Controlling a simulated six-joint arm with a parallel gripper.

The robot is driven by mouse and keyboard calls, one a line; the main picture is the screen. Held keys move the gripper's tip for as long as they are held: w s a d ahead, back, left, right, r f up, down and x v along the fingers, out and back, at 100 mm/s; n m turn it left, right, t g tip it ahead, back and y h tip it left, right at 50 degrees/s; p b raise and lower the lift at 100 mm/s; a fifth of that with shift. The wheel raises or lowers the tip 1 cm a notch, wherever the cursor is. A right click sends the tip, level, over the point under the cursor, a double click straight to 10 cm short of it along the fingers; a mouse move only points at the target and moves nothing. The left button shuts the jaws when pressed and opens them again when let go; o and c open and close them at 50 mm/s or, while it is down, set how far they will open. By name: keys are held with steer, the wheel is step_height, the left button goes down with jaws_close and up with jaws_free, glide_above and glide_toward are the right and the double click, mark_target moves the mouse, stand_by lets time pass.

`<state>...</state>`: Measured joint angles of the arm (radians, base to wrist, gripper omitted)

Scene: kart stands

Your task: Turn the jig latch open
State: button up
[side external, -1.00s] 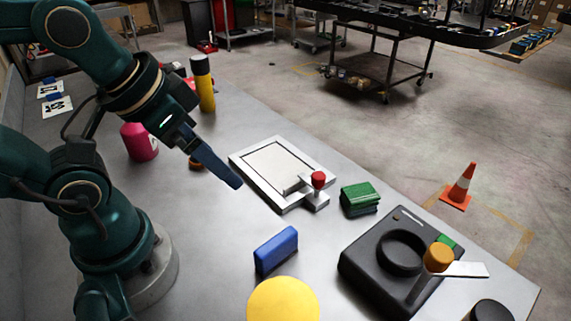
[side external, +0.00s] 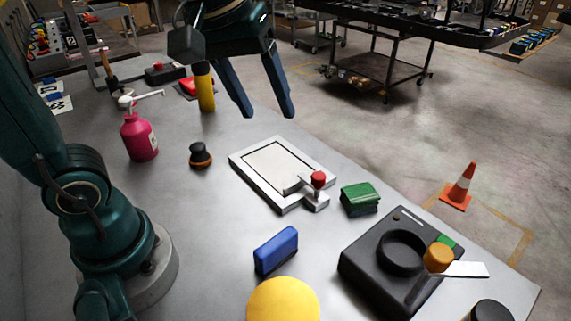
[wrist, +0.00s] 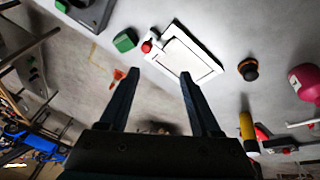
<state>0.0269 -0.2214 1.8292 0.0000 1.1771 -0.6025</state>
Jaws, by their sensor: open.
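The jig is a white rectangular frame (side external: 247,167) lying flat on the grey table. Its latch, a grey bar with a red knob (side external: 318,179), sits at the frame's near right corner. In the wrist view the red knob (wrist: 146,47) and the white frame (wrist: 208,76) lie beyond my fingertips. My gripper (side external: 268,115) is open and empty, raised above the far part of the table and apart from the jig. Its two spread fingers also show in the wrist view (wrist: 160,75).
A green block (side external: 360,198) stands right beside the latch. A blue block (side external: 276,250) and a black fixture (side external: 360,268) with an orange knob are nearer. A pink bottle (side external: 139,137), a black-and-orange knob (side external: 200,155) and a yellow cylinder (side external: 205,88) stand to the left.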

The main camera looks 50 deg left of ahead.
steer(key=w+d+f+n+g, duration=0.15)
steer(key=w+f, duration=0.25)
steer(key=w, duration=0.4)
steer(key=g, duration=0.3)
glide_above(319, 175)
steer(key=shift+n+t, duration=0.25)
steer(key=shift+n, duration=0.2)
step_height(319, 175, down, 7)
steer(key=shift+r, duration=0.1)
steer(key=shift+f, duration=2.55)
jaws_close()
